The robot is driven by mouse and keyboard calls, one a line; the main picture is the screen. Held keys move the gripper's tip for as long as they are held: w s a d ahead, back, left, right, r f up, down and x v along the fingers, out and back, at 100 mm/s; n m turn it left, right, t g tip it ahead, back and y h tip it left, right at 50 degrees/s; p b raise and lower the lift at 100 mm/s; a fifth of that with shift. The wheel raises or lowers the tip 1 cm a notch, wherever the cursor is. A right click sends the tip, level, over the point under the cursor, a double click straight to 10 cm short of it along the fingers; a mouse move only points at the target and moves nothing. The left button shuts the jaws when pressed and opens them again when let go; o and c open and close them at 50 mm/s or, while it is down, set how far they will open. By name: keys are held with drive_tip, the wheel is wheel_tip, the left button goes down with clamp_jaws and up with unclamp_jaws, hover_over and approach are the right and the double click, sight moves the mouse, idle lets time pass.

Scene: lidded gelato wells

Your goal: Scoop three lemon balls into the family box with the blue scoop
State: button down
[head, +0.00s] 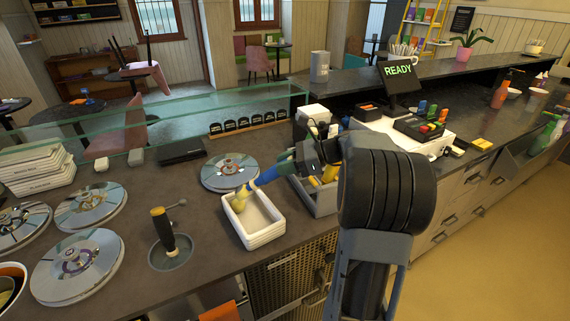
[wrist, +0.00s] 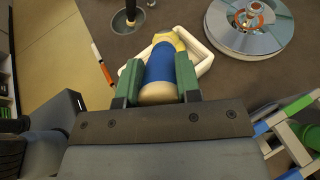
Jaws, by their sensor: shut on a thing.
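My gripper (head: 284,166) is shut on the blue scoop (head: 264,178); in the wrist view its green fingers (wrist: 158,88) clasp the blue handle (wrist: 158,66) from both sides. The scoop slants down and left in the head view. Yellow shows at its far end (head: 241,196), over the left back part of a white open box (head: 268,237). I cannot tell whether that yellow is lemon gelato or part of the scoop. The box's visible inside looks pale and bare. Its rim also shows in the wrist view (wrist: 205,60), partly hidden by the scoop.
Round metal lids lie behind the box (head: 228,170) and at the left (head: 75,268). A black-handled tool (head: 163,228) stands in a round well left of the box. White stacked boxes (head: 35,168) and a glass guard (head: 215,105) are behind. A grey bin (head: 318,202) stands right of the box.

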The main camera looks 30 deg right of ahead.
idle(0.4)
wheel_tip(320, 180, up, 6)
drive_tip(key=p, duration=0.6)
drive_tip(key=shift+r+p, duration=0.1)
drive_tip(key=shift+p, duration=0.25)
